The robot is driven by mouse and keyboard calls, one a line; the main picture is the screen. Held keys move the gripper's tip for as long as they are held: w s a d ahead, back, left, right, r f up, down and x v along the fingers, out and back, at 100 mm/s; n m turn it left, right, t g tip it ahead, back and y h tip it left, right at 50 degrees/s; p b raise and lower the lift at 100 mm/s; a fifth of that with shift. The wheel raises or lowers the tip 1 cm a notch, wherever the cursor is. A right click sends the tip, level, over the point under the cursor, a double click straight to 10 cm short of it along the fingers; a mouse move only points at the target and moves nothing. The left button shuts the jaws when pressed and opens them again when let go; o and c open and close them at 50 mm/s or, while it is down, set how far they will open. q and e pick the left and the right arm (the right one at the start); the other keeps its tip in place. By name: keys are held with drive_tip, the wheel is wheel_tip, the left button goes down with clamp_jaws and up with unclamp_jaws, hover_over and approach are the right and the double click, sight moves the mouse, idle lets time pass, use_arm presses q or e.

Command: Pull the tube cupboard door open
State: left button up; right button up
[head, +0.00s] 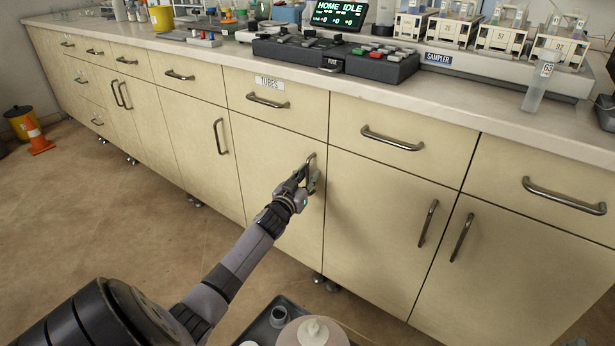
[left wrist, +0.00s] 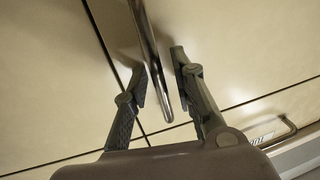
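The tube cupboard door (head: 265,168) is a cream panel below the drawer labelled TUBES (head: 270,82). It looks flush with its neighbours, so shut. Its upright metal bar handle (head: 311,158) is near its right edge. My left gripper (head: 309,180) is at this handle and partly covers it. In the left wrist view the handle (left wrist: 151,60) runs between the two fingers of my left gripper (left wrist: 160,80). The fingers stand apart on either side of the bar, with a gap showing at the right finger. My right gripper is not in view.
The worktop (head: 235,50) above carries a control panel (head: 335,58), a sampler with racks (head: 440,55) and a tube (head: 540,80). A tray (head: 262,330) with containers is at the bottom, near my left arm. Floor in front of the cupboards at left is clear, with a cone (head: 36,138) farther off.

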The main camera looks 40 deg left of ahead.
use_arm(q)
clamp_jaws()
idle(0.6)
